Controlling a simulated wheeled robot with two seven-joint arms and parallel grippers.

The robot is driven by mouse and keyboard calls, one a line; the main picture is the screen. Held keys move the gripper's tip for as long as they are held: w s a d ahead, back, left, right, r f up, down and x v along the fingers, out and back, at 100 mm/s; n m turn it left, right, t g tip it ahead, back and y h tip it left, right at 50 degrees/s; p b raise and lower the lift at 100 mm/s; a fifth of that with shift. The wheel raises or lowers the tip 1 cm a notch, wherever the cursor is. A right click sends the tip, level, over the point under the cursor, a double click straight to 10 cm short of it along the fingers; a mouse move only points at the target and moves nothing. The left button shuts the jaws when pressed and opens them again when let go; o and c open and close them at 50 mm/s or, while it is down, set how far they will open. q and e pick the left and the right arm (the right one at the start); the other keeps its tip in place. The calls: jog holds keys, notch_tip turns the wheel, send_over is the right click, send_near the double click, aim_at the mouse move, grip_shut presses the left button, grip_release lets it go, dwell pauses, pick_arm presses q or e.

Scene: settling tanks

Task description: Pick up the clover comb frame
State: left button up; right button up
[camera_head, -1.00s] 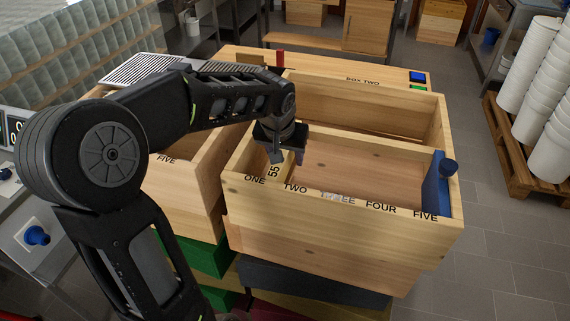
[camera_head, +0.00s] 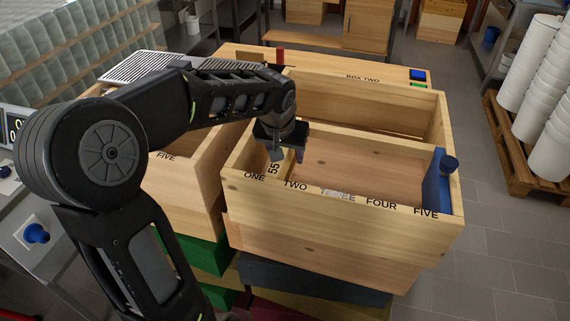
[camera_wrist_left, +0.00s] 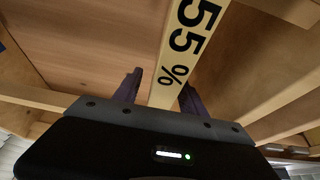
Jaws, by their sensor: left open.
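A comb frame (camera_head: 286,170) with a pale top bar marked 55 stands in the front wooden box, near the labels ONE and TWO. In the left wrist view its top bar (camera_wrist_left: 182,62) reads "55 %". Nothing visible names it as clover. My left gripper (camera_head: 281,154) is over this bar, partly hiding it. In the left wrist view the two fingers of my left gripper (camera_wrist_left: 159,93) are apart, one on each side of the bar's end. I cannot tell whether they touch it. My right gripper is not in view.
The box's front wall (camera_head: 340,235) carries labels ONE to FIVE. A blue piece with a round knob (camera_head: 440,182) stands at its right end. The box's middle looks empty. Another wooden box (camera_head: 180,190) is on the left. White buckets (camera_head: 548,120) are stacked far right.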

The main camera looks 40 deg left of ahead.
pick_arm(q)
jog(key=shift+f, duration=0.15)
dwell(0.4)
grip_shut()
dwell(0.4)
dwell(0.9)
